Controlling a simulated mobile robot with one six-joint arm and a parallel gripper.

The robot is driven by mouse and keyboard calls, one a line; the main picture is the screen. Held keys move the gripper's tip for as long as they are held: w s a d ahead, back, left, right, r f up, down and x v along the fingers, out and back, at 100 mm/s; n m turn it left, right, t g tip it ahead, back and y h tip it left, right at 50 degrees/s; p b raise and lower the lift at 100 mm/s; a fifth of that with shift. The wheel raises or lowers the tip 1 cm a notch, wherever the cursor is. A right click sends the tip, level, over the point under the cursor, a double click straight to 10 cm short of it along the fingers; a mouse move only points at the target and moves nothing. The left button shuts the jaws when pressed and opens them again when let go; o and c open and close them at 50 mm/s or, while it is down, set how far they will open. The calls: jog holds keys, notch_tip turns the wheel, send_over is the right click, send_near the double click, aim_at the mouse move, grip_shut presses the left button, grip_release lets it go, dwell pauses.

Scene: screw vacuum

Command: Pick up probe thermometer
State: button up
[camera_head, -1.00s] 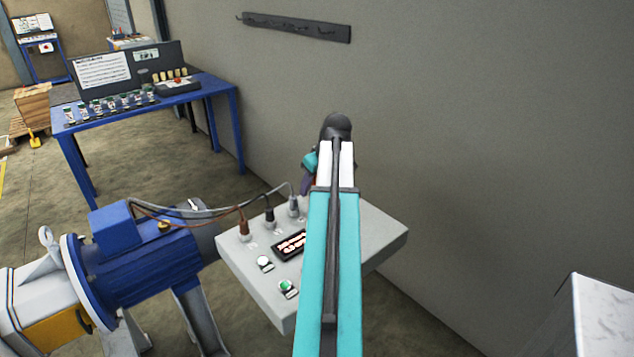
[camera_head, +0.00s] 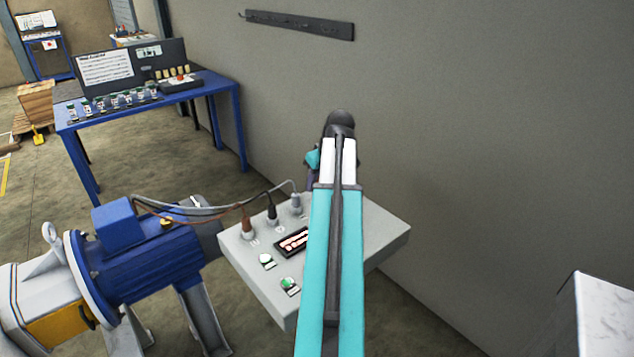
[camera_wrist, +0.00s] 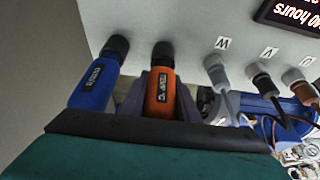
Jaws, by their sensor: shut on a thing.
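An orange-handled probe (camera_wrist: 160,95), with a label that seems to read "TEMP C", stands with its dark end up against the underside of the grey panel box (camera_wrist: 190,30) in the wrist view. I take it for the probe thermometer. My gripper (camera_wrist: 147,92), with grey-purple fingers partly hidden behind the orange handle, is shut on it. A blue-handled probe (camera_wrist: 97,85) is beside it to the left, with its own dark end by the box. In the head view my arm hides the gripper and both probes almost fully.
The grey panel box (camera_head: 375,230) carries several plugs with cables to a blue motor (camera_head: 150,258) on the left. A blue table (camera_head: 215,88) stands behind. A wall with a hook rail (camera_head: 300,24) is close behind my arm. A pale block (camera_head: 600,315) is at right.

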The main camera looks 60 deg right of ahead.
jog(key=shift+r+b, duration=0.45)
jog(key=shift+r, duration=1.05)
jog(key=shift+s+r, duration=0.1)
jog(key=shift+r, duration=0.15)
jog(key=s+a+r+b, duration=0.1)
jog(key=s+a+b, duration=0.1)
jog(key=s+a, duration=0.9)
jog(key=shift+a+r, duration=0.2)
jog(key=shift+a, duration=0.05)
